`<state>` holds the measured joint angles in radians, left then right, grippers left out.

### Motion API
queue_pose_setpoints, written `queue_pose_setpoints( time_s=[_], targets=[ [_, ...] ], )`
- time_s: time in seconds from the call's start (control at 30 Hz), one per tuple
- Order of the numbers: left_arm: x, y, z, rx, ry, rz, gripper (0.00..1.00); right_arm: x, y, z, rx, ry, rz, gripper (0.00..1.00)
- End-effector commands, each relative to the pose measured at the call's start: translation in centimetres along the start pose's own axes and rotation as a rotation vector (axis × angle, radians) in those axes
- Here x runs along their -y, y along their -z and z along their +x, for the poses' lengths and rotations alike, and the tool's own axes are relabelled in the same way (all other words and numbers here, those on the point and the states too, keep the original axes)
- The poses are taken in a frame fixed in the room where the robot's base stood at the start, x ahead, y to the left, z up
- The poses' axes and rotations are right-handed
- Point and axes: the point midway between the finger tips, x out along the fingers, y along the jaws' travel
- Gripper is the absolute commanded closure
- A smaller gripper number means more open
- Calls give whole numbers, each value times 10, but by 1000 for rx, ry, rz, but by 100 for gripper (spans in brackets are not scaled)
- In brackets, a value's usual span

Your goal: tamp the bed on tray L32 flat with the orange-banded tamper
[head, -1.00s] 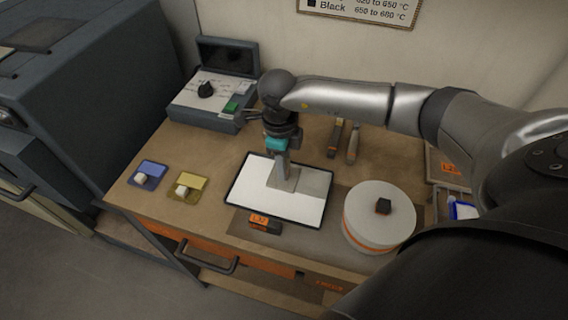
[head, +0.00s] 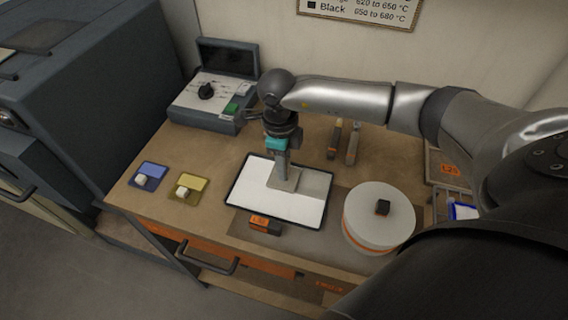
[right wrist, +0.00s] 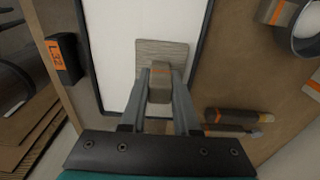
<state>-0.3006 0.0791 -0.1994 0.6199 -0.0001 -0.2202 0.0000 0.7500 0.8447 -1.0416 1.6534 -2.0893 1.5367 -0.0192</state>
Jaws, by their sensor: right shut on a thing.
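Tray L32 (head: 232,203) is a dark-rimmed tray on the bench, with its orange L32 tag block (head: 265,223) at the front edge. It holds a pale bed (head: 262,192), mostly white, with a greyer patch toward the right. My right gripper (head: 281,165) points down over the tray, shut on the tamper's handle (right wrist: 160,85). The tamper's flat square plate (head: 287,181) is at the bed, apparently resting on it. In the right wrist view the plate (right wrist: 162,50) lies inside the rim. My left gripper is not in view.
A round white drum (head: 379,215) with an orange stripe stands right of the tray. Two tools (head: 343,141) lie behind it. Blue (head: 149,173) and yellow (head: 189,187) pads lie left. A control box (head: 212,99) stands at back left.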

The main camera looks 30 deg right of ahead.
Motion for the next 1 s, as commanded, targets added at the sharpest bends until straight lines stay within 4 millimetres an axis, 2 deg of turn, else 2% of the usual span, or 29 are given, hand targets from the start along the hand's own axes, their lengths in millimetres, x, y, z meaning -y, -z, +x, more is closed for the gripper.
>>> queue_pose_setpoints(
  time_s=[0.03, 0.17, 0.57, 1.0],
  targets=[
    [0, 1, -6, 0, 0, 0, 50, 1, 0, -8, 2, 2, 1, 100],
    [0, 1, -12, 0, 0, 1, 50, 1, 0, -16, 2, 2, 1, 100],
    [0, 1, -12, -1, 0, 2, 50, 1, 3, -16, 1, 2, 2, 100],
    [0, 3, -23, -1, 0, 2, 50, 1, 46, -14, 0, 2, 2, 100]
  ],
)
